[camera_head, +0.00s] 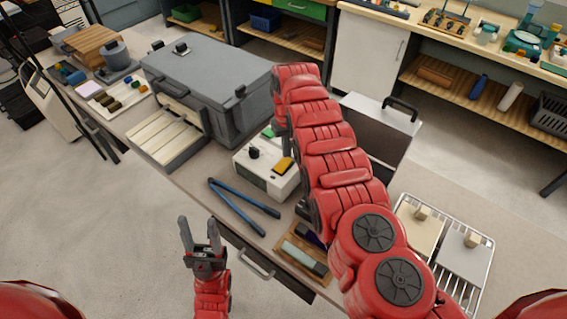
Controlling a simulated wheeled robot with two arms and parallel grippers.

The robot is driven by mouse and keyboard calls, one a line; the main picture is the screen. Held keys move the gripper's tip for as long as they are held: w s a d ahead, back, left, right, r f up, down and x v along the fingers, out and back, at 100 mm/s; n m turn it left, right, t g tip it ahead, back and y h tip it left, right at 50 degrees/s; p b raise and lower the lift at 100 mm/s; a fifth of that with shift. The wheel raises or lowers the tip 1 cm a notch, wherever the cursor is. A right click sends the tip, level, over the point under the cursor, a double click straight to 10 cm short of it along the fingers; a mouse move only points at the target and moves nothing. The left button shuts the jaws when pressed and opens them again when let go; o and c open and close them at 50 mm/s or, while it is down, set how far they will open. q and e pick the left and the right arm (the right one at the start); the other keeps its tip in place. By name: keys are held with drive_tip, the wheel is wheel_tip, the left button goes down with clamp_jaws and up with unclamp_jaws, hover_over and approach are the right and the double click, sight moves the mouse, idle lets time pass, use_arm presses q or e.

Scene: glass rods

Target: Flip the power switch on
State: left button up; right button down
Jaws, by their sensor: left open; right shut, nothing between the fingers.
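A white box (250,177) stands on the bench in the middle of the view. It has a black knob (253,153) and a yellow part (283,164) on top, and a green part (268,131) shows at its far side. I cannot tell which part is the power switch or its position. My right arm reaches over the bench beside the box and covers its right side. My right gripper (281,122) is shut and empty, mostly hidden by the arm, above the far end of the box. My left gripper (198,224) is open and empty, in front of the bench edge.
An open case (385,125) and a wire rack (470,230) are at the right. A wooden tray (300,262) sits near the front edge.

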sight(287, 160)
drive_tip(key=shift+f+b, duration=0.9)
drive_tip(key=shift+f, duration=0.15)
idle(0.6)
wheel_tip(287, 160, up, 7)
drive_tip(key=p, duration=0.7)
drive_tip(key=shift+r, duration=0.1)
idle(0.3)
drive_tip(key=shift+s, duration=0.1)
